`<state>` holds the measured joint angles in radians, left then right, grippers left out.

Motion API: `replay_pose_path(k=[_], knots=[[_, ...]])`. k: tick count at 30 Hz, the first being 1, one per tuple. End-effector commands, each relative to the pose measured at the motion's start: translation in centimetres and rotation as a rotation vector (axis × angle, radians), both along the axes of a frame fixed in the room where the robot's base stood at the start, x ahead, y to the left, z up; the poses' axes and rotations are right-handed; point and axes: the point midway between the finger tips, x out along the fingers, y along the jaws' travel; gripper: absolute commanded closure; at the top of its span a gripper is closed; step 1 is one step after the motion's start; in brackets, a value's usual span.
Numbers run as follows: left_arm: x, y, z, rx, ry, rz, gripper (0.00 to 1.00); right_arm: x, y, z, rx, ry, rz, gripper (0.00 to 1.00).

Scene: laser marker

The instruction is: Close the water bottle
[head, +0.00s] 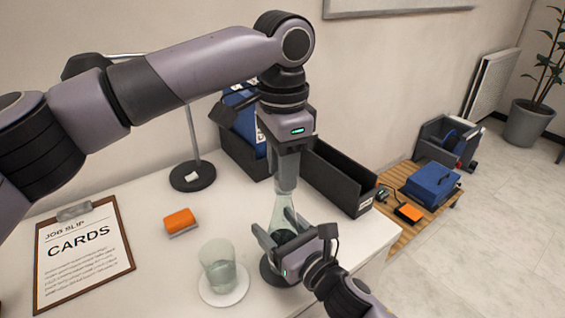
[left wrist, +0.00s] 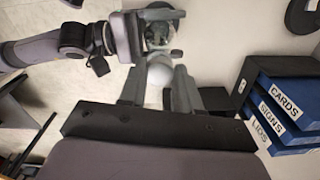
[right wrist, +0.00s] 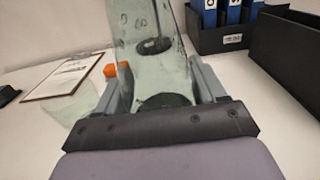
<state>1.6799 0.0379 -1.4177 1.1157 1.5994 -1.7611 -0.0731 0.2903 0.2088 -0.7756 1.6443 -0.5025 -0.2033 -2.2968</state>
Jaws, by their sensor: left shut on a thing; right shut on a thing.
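The clear greenish water bottle (head: 284,208) stands upright on a dark round base at the table's front. My right gripper (head: 279,240) is shut around its body from the side; the right wrist view shows the bottle (right wrist: 150,62) between both fingers. My left gripper (head: 286,180) points straight down over the bottle's neck. In the left wrist view its fingers are shut on a pale rounded piece (left wrist: 160,72), apparently the cap. The fingers hide the cap in the head view, so I cannot tell whether it is seated on the neck.
A glass of water (head: 219,265) stands on a white coaster (head: 225,296) left of the bottle. An orange block (head: 179,220), a clipboard (head: 85,255) and a lamp base (head: 192,176) lie further left. A dark open bin (head: 337,178) stands behind, right.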

Motion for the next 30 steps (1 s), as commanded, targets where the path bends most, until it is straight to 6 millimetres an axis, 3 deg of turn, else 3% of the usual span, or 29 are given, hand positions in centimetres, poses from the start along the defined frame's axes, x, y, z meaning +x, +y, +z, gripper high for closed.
replay_pose_path(k=[7, 8, 13, 30], knots=[[-0.01, 0.00, -0.54, 0.000, 0.001, 0.000, 0.95, -0.01, -0.02, -0.10, -0.001, 0.002, -0.001, 0.85], [0.00, 0.00, -0.53, 0.000, 0.000, 0.000, 0.95, -0.01, -0.02, -0.10, -0.001, 0.002, -0.001, 1.00], [0.00, -0.02, -0.57, -0.001, 0.001, -0.073, 0.95, -0.01, -0.02, -0.11, -0.001, 0.002, -0.001, 1.00], [0.18, -0.05, -0.56, -0.001, -0.001, -0.970, 0.95, -0.01, -0.02, -0.12, -0.002, 0.002, -0.001, 1.00]])
